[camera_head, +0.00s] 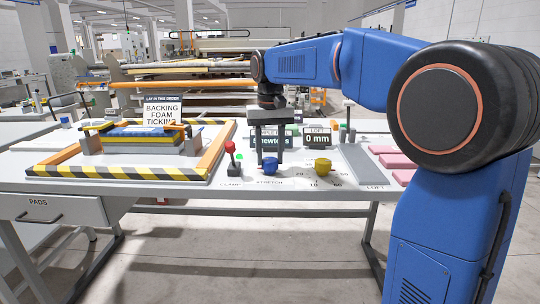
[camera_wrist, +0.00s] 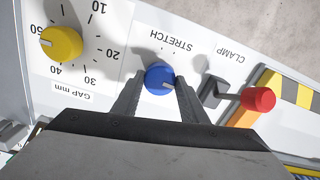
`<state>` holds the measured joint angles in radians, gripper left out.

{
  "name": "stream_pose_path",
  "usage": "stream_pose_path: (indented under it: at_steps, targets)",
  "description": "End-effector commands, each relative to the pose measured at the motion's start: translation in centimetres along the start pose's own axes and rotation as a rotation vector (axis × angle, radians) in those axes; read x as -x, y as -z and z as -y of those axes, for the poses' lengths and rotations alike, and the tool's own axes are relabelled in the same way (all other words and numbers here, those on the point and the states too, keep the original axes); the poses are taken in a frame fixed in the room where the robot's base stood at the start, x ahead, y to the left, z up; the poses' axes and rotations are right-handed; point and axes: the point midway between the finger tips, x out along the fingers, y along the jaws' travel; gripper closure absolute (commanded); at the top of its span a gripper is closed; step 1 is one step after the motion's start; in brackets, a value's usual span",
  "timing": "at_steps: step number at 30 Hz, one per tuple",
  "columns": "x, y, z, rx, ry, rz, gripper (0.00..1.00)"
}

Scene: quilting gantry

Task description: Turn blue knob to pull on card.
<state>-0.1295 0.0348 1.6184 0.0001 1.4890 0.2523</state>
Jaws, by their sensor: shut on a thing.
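The blue knob (camera_head: 270,168), labelled STRETCH, sits on the table's front panel. My gripper (camera_head: 268,157) points down at it, with its two dark fingers on either side. In the wrist view the blue knob (camera_wrist: 159,78) lies between the fingertips of my gripper (camera_wrist: 158,85), which is shut on it.
A yellow knob (camera_wrist: 61,43) labelled GAP mm stands on one side, and a red-topped clamp lever (camera_wrist: 259,99) on the other, both close. A LOFT display (camera_head: 317,138) reads 0 mm. A striped frame (camera_head: 120,173) lies left; pink blocks (camera_head: 398,160) lie right.

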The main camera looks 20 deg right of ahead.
Motion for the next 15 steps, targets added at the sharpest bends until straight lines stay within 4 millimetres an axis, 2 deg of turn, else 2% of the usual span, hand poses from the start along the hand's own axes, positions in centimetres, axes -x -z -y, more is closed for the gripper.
stream_pose_path:
  at_steps: [6,15]
  targets:
    - [0.07,0.03,0.01,-0.115,0.0,-0.002,0.83]
    - [0.08,0.05,0.01,-0.187,0.0,-0.002,0.83]
